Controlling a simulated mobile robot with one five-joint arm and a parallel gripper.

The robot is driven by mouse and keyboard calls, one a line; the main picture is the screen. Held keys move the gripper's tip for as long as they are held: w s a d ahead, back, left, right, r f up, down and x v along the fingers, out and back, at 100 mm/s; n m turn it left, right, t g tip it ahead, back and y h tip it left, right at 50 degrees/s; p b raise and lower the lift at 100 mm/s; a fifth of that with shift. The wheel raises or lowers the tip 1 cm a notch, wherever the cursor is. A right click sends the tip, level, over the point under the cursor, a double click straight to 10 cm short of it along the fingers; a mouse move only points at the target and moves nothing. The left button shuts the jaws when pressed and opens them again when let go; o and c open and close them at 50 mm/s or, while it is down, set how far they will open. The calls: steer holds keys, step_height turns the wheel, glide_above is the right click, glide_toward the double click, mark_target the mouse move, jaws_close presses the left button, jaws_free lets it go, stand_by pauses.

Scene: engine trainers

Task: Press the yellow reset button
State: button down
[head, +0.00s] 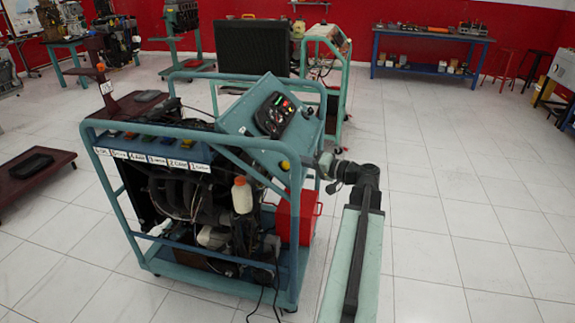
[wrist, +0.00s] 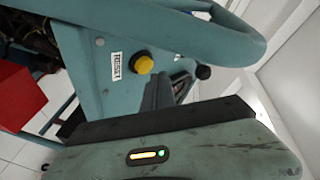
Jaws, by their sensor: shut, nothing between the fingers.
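The yellow reset button (wrist: 144,64) is on the teal panel of the engine stand in the wrist view, beside a white RESET label (wrist: 117,66). It also shows small in the head view (head: 284,165), on the right side of the control box. My gripper (wrist: 168,84) is shut and empty. In the wrist view its fingertips are just below and right of the button; I cannot tell whether they touch it, but a gap seems to show. In the head view my gripper (head: 326,161) is to the right of the button, near the stand's upper rail.
The teal tube frame (head: 235,143) of the engine stand runs close around the panel. A black knob (wrist: 203,72) is right of the button. A red box (head: 295,217) sits low in the stand. Tiled floor to the right is clear.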

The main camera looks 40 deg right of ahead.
stand_by(0.8)
steer(key=shift+w+a+f+b, duration=0.15)
steer(key=shift+w+f+b, duration=0.15)
steer(key=shift+b, duration=0.05)
steer(key=shift+w+a+f+b, duration=0.2)
steer(key=shift+w+f+b, duration=0.05)
steer(key=shift+f+b, duration=0.15)
stand_by(0.7)
stand_by(0.3)
steer(key=shift+s+d+r+p, duration=0.4)
steer(key=shift+s+r+p, duration=0.15)
steer(key=shift+r+p, duration=0.2)
steer(key=s+r+p, duration=0.1)
steer(key=s+d+r+p, duration=0.1)
steer(key=r+p, duration=0.1)
steer(key=shift+s+d+r+p, duration=0.35)
steer(key=shift+s, duration=0.05)
